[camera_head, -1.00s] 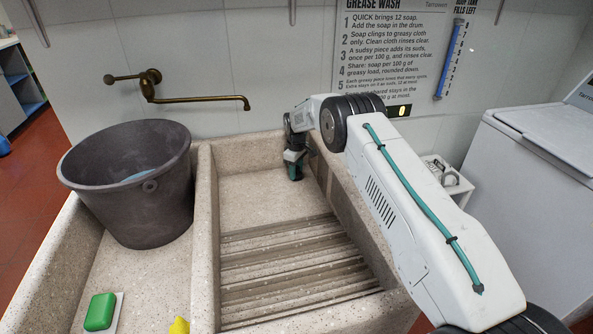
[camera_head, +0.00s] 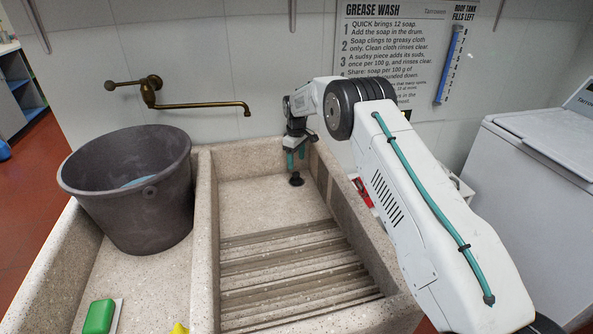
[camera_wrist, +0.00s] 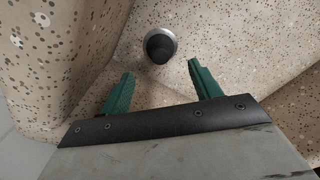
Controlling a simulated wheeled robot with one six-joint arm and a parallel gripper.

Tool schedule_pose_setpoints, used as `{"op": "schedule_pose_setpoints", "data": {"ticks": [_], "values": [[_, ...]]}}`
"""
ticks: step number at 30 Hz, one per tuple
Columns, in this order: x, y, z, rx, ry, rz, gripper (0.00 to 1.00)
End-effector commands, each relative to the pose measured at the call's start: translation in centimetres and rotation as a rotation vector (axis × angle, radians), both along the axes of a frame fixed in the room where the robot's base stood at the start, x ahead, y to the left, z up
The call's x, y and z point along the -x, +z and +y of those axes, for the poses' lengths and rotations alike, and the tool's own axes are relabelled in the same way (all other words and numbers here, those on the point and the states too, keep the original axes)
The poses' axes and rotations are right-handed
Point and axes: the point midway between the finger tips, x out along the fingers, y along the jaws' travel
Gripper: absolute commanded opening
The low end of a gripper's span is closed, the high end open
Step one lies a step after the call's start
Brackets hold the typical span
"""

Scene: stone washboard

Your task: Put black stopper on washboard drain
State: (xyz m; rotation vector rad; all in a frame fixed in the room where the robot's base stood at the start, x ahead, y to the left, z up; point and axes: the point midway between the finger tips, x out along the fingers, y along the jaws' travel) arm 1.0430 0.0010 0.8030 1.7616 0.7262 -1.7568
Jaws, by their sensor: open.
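The black stopper (camera_head: 296,180) is on the floor of the stone washboard basin (camera_head: 250,205), near its back right corner. In the wrist view the stopper (camera_wrist: 160,46) sits within a grey metal drain ring (camera_wrist: 172,37), which shows around it. I cannot tell how deep it is seated. My gripper (camera_head: 297,161) is above the stopper, apart from it. The wrist view shows my gripper (camera_wrist: 162,85) with its two green fingers spread and nothing between them.
The ribbed washing slope (camera_head: 290,270) fills the basin's front. A grey bucket (camera_head: 130,190) and green soap (camera_head: 98,316) stand in the left compartment. A brass tap (camera_head: 200,104) reaches over from the wall. A red object (camera_head: 362,192) shows beside my arm at the right wall.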

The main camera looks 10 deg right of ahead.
Motion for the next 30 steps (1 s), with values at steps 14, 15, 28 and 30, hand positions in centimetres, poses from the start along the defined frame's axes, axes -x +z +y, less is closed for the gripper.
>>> {"op": "schedule_pose_setpoints", "data": {"ticks": [14, 15, 28, 30], "values": [[0.1, 3.9, 0.0, 0.000, -0.001, 0.001, 0.63], [0.1, 4.2, 0.0, 0.000, -0.003, 0.000, 0.63], [10.0, 21.9, -1.1, -0.004, -0.188, -0.032, 0.63], [12.9, 24.8, -1.3, -0.006, -0.227, -0.036, 0.63]]}}
